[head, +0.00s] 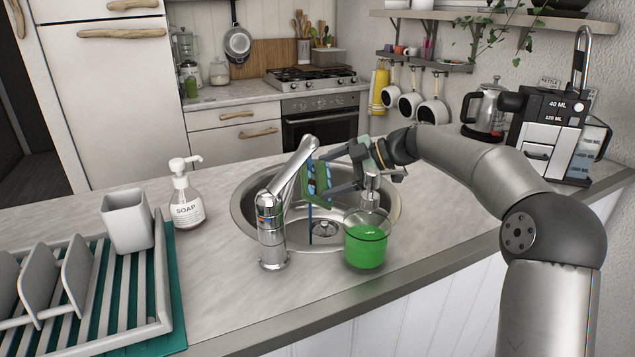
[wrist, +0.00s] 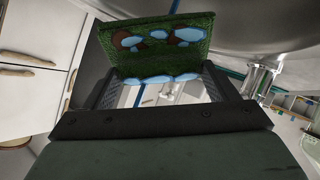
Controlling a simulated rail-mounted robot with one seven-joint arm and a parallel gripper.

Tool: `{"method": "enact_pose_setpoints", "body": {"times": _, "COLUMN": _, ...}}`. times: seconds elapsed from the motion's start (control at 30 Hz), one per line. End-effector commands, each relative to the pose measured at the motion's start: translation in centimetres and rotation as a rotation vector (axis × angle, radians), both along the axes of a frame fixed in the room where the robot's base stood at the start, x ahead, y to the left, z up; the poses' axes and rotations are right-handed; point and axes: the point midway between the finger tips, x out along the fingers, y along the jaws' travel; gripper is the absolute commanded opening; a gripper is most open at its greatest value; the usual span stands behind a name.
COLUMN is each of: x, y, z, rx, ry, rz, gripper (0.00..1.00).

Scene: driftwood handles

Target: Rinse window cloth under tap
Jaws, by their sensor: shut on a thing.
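The window cloth (wrist: 158,45), green with a blue and brown pattern, is between the fingers of my gripper (wrist: 165,90). In the head view the cloth (head: 318,183) hangs above the round steel sink (head: 240,212), close to the spout end of the chrome tap (head: 272,232). My gripper (head: 335,177) comes in from the right and is shut on the cloth. A thin blue vertical line that looks like water runs below the spout beside the cloth. The tap also shows in the wrist view (wrist: 262,78). I cannot tell how wet the cloth is.
A green liquid dispenser (head: 366,247) stands at the sink's near right edge. A soap bottle (head: 186,200) stands left of the sink. A dish rack (head: 95,290) with plates and a cup (head: 127,222) is at the left. A coffee machine (head: 552,135) and kettle (head: 487,108) stand at the right.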

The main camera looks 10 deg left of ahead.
Motion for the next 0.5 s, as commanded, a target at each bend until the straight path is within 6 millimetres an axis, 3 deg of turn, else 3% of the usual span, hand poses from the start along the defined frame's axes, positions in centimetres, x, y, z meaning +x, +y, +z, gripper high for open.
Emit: {"method": "enact_pose_setpoints", "body": {"times": 0.5, "x": 1.00, "y": -0.24, "z": -0.04, "rx": 0.001, "ry": 0.000, "rz": 0.000, "gripper": 0.56}}
